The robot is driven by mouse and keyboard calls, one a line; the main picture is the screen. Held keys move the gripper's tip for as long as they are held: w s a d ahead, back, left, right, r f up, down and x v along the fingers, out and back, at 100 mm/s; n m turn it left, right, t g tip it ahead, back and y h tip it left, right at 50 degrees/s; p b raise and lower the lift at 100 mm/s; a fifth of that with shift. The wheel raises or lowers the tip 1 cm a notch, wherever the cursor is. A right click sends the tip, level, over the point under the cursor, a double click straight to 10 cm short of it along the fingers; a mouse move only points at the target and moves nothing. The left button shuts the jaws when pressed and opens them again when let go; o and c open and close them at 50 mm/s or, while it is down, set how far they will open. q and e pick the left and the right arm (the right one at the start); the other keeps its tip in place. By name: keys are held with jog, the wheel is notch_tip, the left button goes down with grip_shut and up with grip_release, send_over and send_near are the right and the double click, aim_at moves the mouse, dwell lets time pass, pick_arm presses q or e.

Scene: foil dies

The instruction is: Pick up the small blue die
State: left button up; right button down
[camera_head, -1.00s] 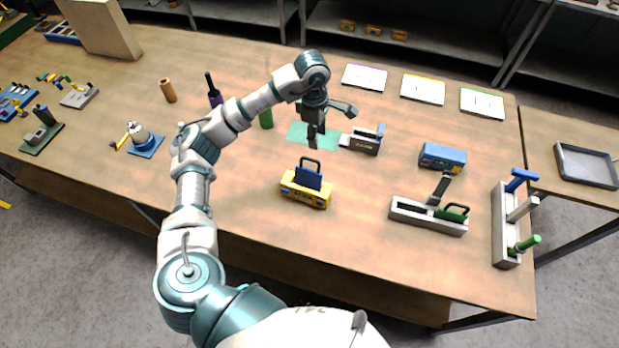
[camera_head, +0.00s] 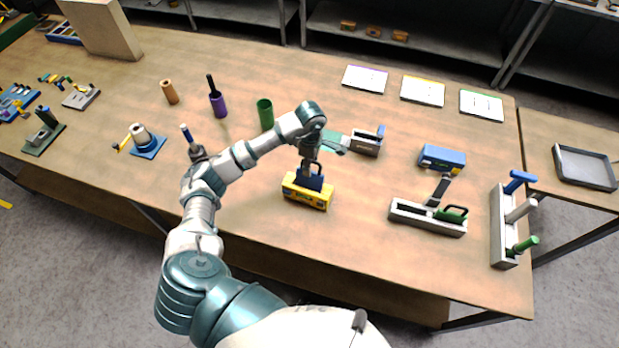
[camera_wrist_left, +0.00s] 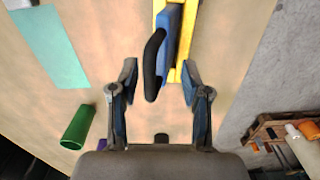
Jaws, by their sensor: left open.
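A small blue die (camera_head: 309,183) with a black loop handle sits in a yellow holder (camera_head: 306,196) near the front middle of the table. In the left wrist view the blue die (camera_wrist_left: 173,32) and its black handle (camera_wrist_left: 153,65) point in between my fingers, with the yellow holder (camera_wrist_left: 185,66) behind. My left gripper (camera_head: 309,167) is above the die, partly covering it in the head view. Its fingers (camera_wrist_left: 159,82) are open on either side of the handle, with gaps on both sides. My right gripper is out of view.
A green cup (camera_head: 265,115) and a purple cup (camera_head: 218,104) stand farther back left. A grey device with a blue lever (camera_head: 367,145) lies behind right of the holder. A blue box (camera_head: 442,157) and a grey slotted base (camera_head: 427,219) are to the right.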

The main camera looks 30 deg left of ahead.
aim_at(315, 183)
pick_arm(q)
jog(key=shift+f, duration=1.5)
grip_shut()
jog(key=shift+s, duration=0.1)
jog(key=shift+r, duration=0.15)
